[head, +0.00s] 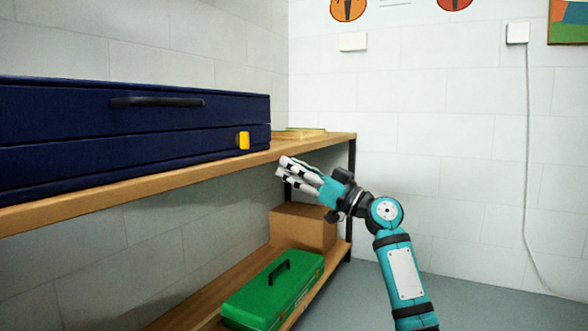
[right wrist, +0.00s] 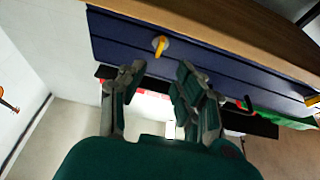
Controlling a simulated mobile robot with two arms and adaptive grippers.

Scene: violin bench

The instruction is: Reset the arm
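My right gripper (head: 284,168) is raised in front of the shelf's right end, its fingers pointing left. In the right wrist view its fingers (right wrist: 160,75) are spread apart with nothing held between them. A closed dark blue case (head: 100,132) with a black handle and a yellow latch (head: 243,141) lies on the upper shelf, left of the gripper. The case also shows in the right wrist view (right wrist: 220,70), beyond the fingertips. The gripper is apart from the case. My left gripper is not in view.
The wooden upper shelf (head: 200,169) has its front edge close to my right gripper. Below stand a green toolbox (head: 262,295) and a brown box (head: 303,227) on the lower shelf (head: 190,312). A cable (head: 527,150) hangs on the right wall. Floor right of the shelf is clear.

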